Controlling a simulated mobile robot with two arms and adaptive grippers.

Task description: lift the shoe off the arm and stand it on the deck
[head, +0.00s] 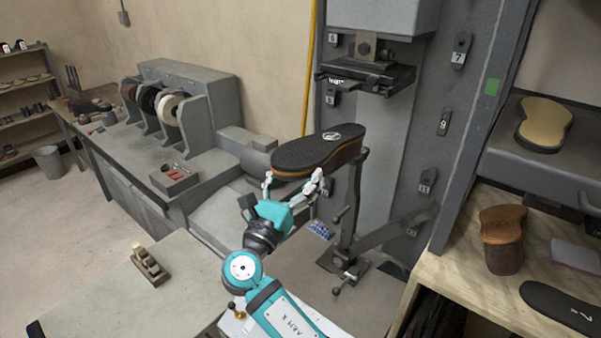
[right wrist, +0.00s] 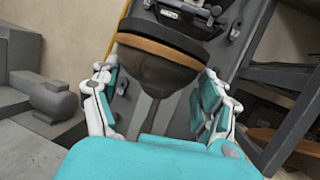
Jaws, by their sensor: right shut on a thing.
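The shoe (head: 318,150) is brown with a black sole that faces up and bears a white mark. It is upside down above the stitcher's grey arm (head: 350,205); I cannot tell whether it still touches the arm. My right gripper (head: 293,182) is shut on the near end of the shoe, one finger on each side. In the right wrist view the shoe's brown end (right wrist: 155,72) sits between the fingers, with the grey post behind and below it. Several grey flat surfaces show; which one is the deck is unclear. My left gripper is out of view.
The stitcher's head (head: 368,75) hangs above and behind the shoe. A wooden bench (head: 455,285) at right holds a brown shoe (head: 502,238) and a black sole (head: 562,306).

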